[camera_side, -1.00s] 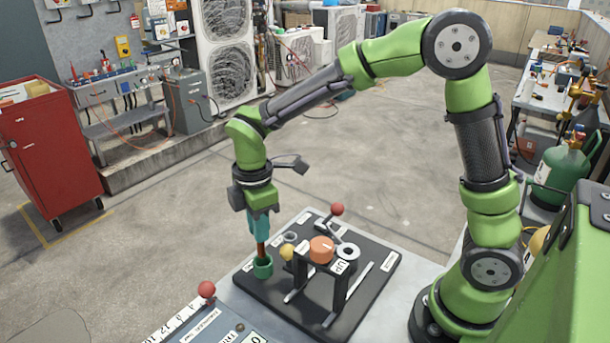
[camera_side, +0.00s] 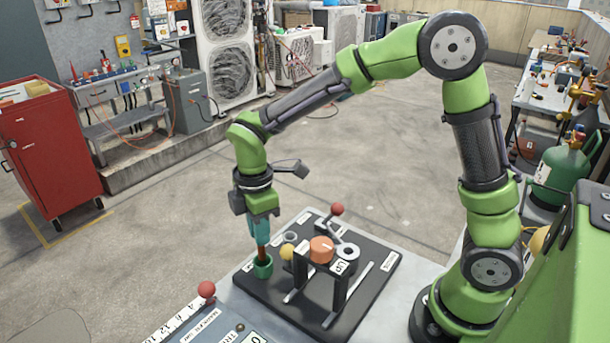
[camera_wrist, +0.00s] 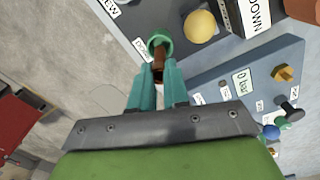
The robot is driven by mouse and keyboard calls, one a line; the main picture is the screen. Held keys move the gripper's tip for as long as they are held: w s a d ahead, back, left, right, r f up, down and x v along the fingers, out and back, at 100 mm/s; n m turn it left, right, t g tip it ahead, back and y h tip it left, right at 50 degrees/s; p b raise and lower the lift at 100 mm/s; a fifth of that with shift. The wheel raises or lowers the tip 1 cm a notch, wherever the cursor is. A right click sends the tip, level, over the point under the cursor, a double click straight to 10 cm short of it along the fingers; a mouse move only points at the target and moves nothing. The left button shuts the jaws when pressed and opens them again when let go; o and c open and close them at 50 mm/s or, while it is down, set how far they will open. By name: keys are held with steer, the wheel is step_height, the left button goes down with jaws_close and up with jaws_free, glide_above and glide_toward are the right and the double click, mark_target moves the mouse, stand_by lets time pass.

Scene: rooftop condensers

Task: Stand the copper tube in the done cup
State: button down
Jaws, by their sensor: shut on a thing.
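The copper tube (camera_side: 262,252) is upright, its lower end inside the green done cup (camera_side: 263,267) at the left edge of the dark board. My gripper (camera_side: 260,238) is above the cup with its teal fingers shut on the tube's upper part. In the wrist view the gripper (camera_wrist: 158,80) holds the brown tube (camera_wrist: 159,58), which runs into the green ring of the cup (camera_wrist: 160,42). A label beside the cup is partly readable. How deep the tube sits in the cup is hidden.
Right of the cup, a yellow ball (camera_side: 287,252) and a black stand with an orange knob (camera_side: 321,249) and a grey ring (camera_side: 347,252) rise from the board. Red ball knobs stand at the back (camera_side: 337,209) and front left (camera_side: 207,289).

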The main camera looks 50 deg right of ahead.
mark_target(262, 258)
steer(key=shift+f, duration=1.95)
stand_by(0.8)
steer(key=c, duration=1)
jaws_free()
steer(key=shift+c, duration=0.2)
step_height(262, 258, up, 17)
steer(key=shift+f, duration=0.1)
steer(key=s+d+m+t+y, duration=0.1)
steer(key=s+d+m+t, duration=0.2)
steer(key=s+m, duration=0.4)
steer(key=s+d+m+t+y, duration=0.1)
steer(key=s+d+m+t, duration=0.3)
steer(key=s+m, duration=0.3)
steer(key=m, duration=0.3)
steer(key=shift+d+m, duration=0.35)
steer(key=shift+m, duration=0.05)
